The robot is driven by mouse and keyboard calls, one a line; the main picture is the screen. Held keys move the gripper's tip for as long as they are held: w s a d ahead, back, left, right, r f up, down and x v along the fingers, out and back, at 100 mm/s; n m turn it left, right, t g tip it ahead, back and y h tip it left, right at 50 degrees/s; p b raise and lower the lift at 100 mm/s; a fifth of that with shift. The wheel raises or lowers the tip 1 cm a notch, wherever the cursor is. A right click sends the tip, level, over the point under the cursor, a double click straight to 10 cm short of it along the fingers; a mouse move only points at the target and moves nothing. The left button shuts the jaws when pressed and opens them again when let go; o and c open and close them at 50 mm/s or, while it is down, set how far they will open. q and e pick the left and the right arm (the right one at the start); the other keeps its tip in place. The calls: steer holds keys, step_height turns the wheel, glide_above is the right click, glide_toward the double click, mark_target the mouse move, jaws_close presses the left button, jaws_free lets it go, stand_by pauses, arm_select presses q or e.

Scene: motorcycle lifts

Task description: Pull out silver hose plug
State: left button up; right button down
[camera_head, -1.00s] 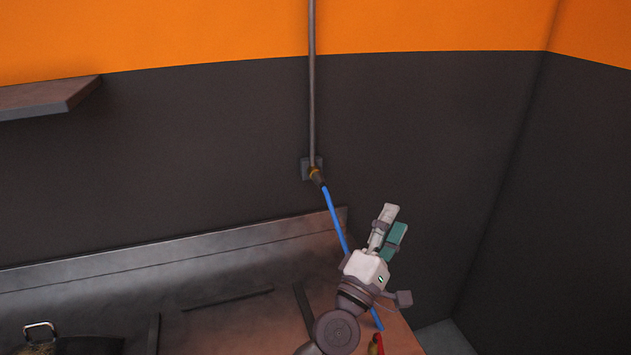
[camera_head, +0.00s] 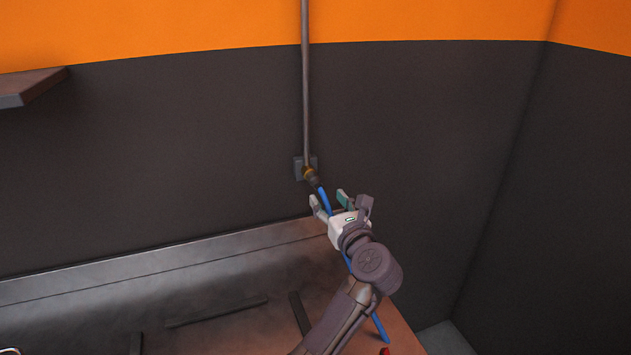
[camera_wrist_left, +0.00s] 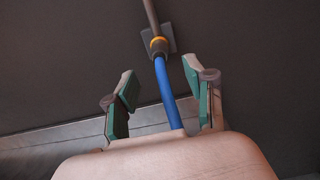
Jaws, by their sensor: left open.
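The hose plug (camera_head: 312,179) is a small dark fitting with a brass-yellow ring, on the end of a blue hose (camera_head: 323,199). It sits in the wall outlet at the foot of a grey pipe. In the left wrist view the plug (camera_wrist_left: 159,48) is above and beyond the fingers, with the blue hose (camera_wrist_left: 168,90) running down between them. My left gripper (camera_head: 329,200) is open just below the plug, its fingers on either side of the hose; it also shows in the left wrist view (camera_wrist_left: 162,103). My right gripper is out of view.
The grey pipe (camera_head: 305,90) runs down the dark wall to the outlet plate (camera_head: 298,169). A metal workbench with a raised back edge (camera_head: 150,268) lies below. A shelf (camera_head: 30,87) juts out at the left. The wall right of the plug is clear.

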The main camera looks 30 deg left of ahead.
mark_target(316, 182)
arm_select(q)
steer(key=b+x, duration=0.1)
steer(key=x, duration=0.6)
steer(key=shift+a+f, duration=0.15)
steer(key=shift+b+x, duration=0.3)
steer(key=shift+x, duration=0.6)
stand_by(0.5)
steer(key=shift+c, duration=0.2)
jaws_close()
steer(key=shift+v, duration=3.05)
